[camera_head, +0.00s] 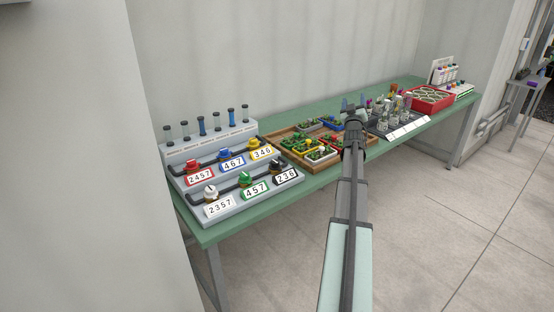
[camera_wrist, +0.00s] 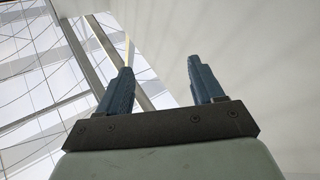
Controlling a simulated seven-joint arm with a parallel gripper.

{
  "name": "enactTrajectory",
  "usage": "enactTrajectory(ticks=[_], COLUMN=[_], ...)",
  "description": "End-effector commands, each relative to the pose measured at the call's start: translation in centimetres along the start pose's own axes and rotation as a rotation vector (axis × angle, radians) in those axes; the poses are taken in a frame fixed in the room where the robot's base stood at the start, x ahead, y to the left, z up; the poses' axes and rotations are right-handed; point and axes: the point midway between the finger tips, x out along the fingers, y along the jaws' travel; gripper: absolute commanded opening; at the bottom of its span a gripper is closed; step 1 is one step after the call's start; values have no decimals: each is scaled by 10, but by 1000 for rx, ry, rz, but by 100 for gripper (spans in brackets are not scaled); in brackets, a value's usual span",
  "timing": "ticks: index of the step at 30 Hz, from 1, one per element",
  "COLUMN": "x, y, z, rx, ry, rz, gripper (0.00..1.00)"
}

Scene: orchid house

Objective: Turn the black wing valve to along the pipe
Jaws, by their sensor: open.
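The black wing valve (camera_head: 277,163) sits at the right end of the front row on the grey valve panel (camera_head: 186,156), above a label reading 236. Its wing is too small in the head view to tell which way it points against the dark pipe. My gripper (camera_head: 355,110) is to the right of the panel, above the far part of the table, well apart from the valve. In the wrist view my gripper (camera_wrist: 164,78) has its two blue fingers spread with nothing between them. The wrist view shows only wall and glazing, not the valve.
Yellow (camera_head: 254,146), blue (camera_head: 225,154), red (camera_head: 193,166), green (camera_head: 245,179) and white (camera_head: 210,191) valves share the panel. A wooden tray (camera_head: 285,152) of plants stands just right of it. Farther right are a dark pot tray (camera_head: 415,128) and a red crate (camera_head: 449,101).

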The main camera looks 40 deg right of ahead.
Motion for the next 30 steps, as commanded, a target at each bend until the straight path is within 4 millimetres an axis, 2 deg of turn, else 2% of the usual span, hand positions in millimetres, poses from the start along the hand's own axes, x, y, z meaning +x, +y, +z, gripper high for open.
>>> enactTrajectory(ticks=[1,5,11,17,24,30], x=[8,20,28,30,10,-22], y=[-1,-6,-23,-54,-111,-160], z=[-7,-12,2,23,41,36], rx=[24,126,339,643,1072,1364], ry=[-5,-64,-216,-457,-857,-1218], rz=[-7,-26,-43,-39,34,170], gripper=[67,67,67,67,67,67])
